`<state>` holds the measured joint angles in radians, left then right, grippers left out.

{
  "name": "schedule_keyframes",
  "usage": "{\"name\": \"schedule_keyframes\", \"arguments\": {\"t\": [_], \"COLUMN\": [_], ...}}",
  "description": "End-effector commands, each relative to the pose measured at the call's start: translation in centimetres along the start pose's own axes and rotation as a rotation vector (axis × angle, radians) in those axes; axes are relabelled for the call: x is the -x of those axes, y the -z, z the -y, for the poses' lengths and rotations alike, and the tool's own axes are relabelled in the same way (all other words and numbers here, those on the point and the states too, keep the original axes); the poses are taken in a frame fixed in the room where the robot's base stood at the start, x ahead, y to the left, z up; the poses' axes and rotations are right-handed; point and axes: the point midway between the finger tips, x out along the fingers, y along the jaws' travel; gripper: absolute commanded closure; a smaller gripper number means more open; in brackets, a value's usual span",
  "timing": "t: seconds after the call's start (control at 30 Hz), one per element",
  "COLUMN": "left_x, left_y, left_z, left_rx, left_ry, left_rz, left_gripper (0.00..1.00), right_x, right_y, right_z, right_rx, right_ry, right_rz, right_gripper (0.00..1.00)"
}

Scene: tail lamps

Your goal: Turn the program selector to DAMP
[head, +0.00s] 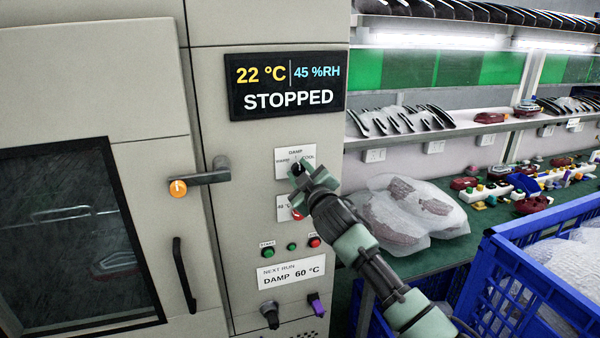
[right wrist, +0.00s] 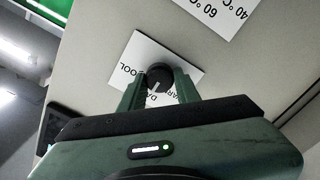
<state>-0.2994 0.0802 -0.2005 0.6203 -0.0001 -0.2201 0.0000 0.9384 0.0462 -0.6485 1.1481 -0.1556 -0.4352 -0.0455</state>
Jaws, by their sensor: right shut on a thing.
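The program selector is a small black knob (right wrist: 159,74) on a white label plate (head: 283,163) on the cabinet front, below the display. The plate carries DAMP at the top, COOL on the right and another word on the left. My right gripper (head: 299,172) is shut on the knob, with one finger on each side in the right wrist view (right wrist: 159,88). A pale pointer line on the knob points toward the lettering beginning "DA". The gripper partly hides this lettering. The display (head: 287,86) reads 22 °C, 45 %RH, STOPPED. My left gripper is out of view.
Below the selector are a temperature plate (head: 283,208) with a red knob, several small buttons and a card (head: 291,272) reading NEXT RUN DAMP 60 °C. A door handle (head: 200,178) juts out to the left. A blue crate (head: 520,270) stands at the right.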

Motion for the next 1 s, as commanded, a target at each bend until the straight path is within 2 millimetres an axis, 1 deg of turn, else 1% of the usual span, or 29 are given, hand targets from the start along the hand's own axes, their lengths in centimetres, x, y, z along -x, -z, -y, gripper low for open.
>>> {"name": "schedule_keyframes", "arguments": {"t": [0.1,0.13,0.17,0.2,0.5,0.63,0.77,1.0], "left_x": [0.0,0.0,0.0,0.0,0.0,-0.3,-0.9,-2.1], "left_y": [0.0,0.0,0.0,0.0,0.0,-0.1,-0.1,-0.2], "left_z": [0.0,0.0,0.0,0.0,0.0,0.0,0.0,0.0], "left_rx": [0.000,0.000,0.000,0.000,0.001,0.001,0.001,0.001], "left_ry": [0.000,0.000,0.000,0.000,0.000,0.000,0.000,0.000], "left_rz": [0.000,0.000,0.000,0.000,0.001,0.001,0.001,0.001], "left_gripper": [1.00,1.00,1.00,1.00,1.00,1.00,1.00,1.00], "right_x": [0.0,0.0,0.0,0.0,0.1,0.7,2.1,5.6], "right_y": [-0.1,-0.1,-0.1,-0.1,-0.1,-0.2,-0.3,-0.3], "right_z": [0.1,0.1,0.1,0.1,0.0,0.1,0.2,0.2], "right_rx": [-0.001,-0.001,-0.001,-0.001,-0.002,-0.003,-0.003,-0.002], "right_ry": [0.001,0.001,0.001,0.001,0.000,0.000,0.000,0.001], "right_rz": [0.001,0.001,0.001,0.001,0.001,0.001,-0.001,0.000], "right_gripper": [1.00,0.60,0.51,0.46,0.46,0.46,0.46,0.46]}}
